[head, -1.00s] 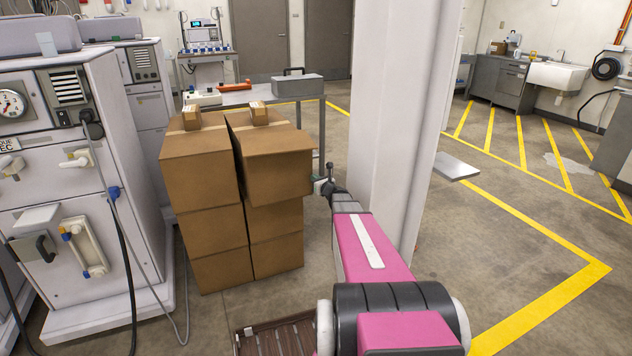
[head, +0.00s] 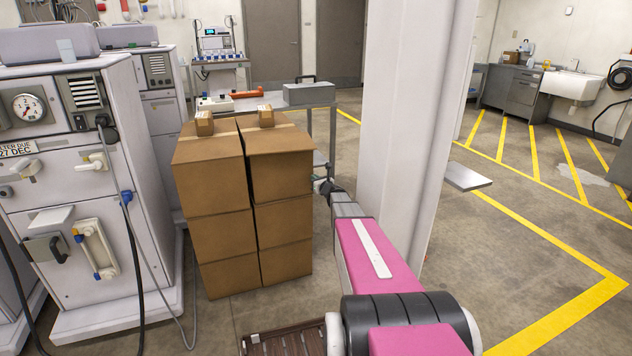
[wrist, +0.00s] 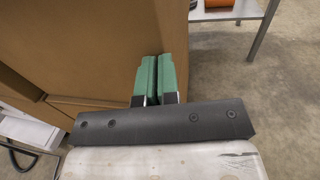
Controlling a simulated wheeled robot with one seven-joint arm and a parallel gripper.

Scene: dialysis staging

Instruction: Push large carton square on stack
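The large carton (head: 282,178) is the top brown box of the right-hand stack. In the head view its right side looks about in line with the cartons below (head: 284,222), with a narrow dark gap on its left. A small box (head: 265,116) sits on top of it. My gripper (head: 322,186) is at the carton's right side, partly hidden by my arm. In the wrist view its green fingers (wrist: 159,75) are together with nothing between them, beside a brown carton face (wrist: 110,45). I cannot tell whether they touch it.
A second carton stack (head: 212,170) stands close on the left, with a small box (head: 204,123) on top. White machines (head: 75,180) stand further left. A white pillar (head: 400,130) rises just right of my arm. A grey table (head: 330,125) is behind the stacks.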

